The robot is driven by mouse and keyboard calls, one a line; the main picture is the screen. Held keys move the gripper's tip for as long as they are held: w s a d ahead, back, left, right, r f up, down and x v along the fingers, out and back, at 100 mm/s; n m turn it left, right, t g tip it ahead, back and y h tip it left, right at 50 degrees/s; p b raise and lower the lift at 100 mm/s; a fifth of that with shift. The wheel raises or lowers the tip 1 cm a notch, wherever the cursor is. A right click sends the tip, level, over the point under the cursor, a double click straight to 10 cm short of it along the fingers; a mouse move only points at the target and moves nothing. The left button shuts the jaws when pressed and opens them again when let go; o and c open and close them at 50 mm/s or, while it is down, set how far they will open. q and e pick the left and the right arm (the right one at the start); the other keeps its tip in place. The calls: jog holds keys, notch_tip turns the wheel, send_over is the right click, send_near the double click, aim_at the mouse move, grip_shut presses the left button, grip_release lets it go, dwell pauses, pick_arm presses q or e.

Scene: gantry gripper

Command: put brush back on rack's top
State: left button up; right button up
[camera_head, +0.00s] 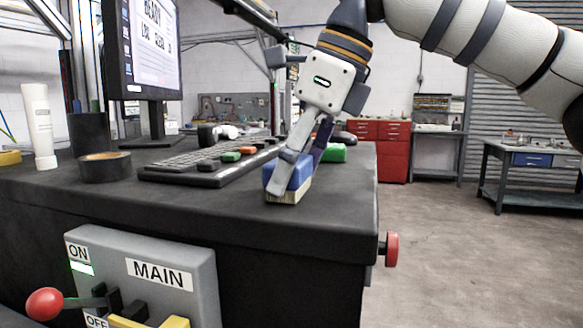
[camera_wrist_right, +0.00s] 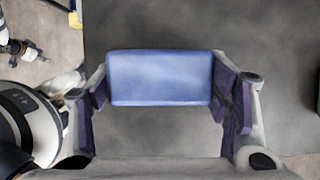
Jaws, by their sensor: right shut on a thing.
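The brush is a blue block with a pale underside (camera_head: 301,174), near the front right part of the dark desk top. My right gripper (camera_head: 288,181) reaches down from above and is shut on it, with a finger on each side. In the right wrist view the brush (camera_wrist_right: 160,78) spans the gap between the purple-padded fingers of that gripper (camera_wrist_right: 163,92). I cannot tell whether its underside touches the desk. I cannot make out a rack for sure. My left gripper is not in view.
The dark desk (camera_head: 220,208) also carries a keyboard (camera_head: 190,165), a black tape roll (camera_head: 105,167), a white bottle (camera_head: 38,125), a monitor (camera_head: 150,50) and a green thing (camera_head: 334,153) behind the brush. A MAIN switch box (camera_head: 205,275) is on its front.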

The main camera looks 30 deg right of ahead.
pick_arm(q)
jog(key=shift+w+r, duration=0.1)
pick_arm(e)
jog(key=o, duration=1.2)
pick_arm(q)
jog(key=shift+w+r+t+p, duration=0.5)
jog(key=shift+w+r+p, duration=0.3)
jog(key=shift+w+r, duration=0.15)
pick_arm(e)
jog(key=v, duration=1.2)
